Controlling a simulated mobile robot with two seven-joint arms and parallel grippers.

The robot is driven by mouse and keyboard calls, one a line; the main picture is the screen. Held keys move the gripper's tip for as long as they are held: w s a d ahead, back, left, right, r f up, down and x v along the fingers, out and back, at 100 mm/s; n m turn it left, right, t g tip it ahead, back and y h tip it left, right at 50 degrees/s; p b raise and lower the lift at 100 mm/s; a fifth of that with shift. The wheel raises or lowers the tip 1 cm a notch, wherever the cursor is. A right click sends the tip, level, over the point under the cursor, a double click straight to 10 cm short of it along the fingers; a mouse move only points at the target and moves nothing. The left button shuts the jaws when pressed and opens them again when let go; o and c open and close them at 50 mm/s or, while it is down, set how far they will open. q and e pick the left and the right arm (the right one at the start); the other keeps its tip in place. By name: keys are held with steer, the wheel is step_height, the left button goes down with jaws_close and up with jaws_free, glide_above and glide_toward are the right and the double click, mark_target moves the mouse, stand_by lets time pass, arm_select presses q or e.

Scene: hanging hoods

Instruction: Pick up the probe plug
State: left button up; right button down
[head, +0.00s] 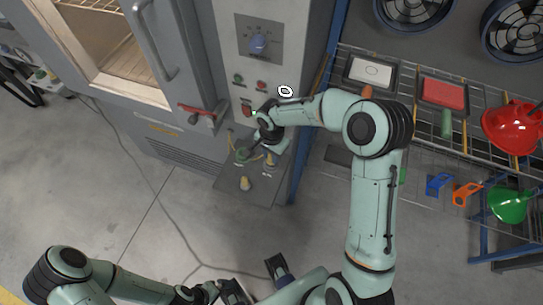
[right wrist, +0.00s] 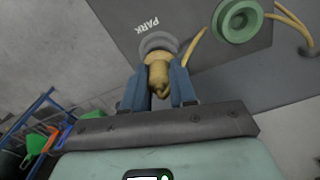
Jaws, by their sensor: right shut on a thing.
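The yellow probe plug (right wrist: 158,75) stands at a round grey socket marked PARK in the right wrist view. My right gripper (right wrist: 159,88) has its two blue fingers on either side of the plug and is shut on it. In the head view my right gripper (head: 268,142) reaches down to the sloped grey panel, and its hand hides most of the plug. I cannot tell whether the plug is clear of the socket. My left gripper (head: 256,278) is at the bottom edge of the head view, its dark fingers apart and empty.
A green ring socket (right wrist: 238,20) with a yellow cord beside it sits near the plug. The grey oven cabinet (head: 190,150) stands behind. A wire rack (head: 420,125) with trays and hoods is at right. Floor in front is clear.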

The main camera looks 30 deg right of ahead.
steer(key=shift+s+a+r, duration=0.2)
steer(key=shift+a+r, duration=0.05)
steer(key=shift+r, duration=0.2)
steer(key=shift+s+a+r, duration=0.15)
steer(key=shift+a+r, duration=0.05)
steer(key=shift+r, duration=0.25)
steer(key=s+a+b, duration=0.4)
steer(key=s+a, duration=0.7)
steer(key=a, duration=0.1)
steer(key=shift+a+r+p, duration=0.2)
steer(key=shift+r+p, duration=0.65)
steer(key=shift+r, duration=0.4)
steer(key=shift+a+r+p, duration=0.2)
steer(key=shift+r+p, duration=0.6)
steer(key=shift+r, duration=0.45)
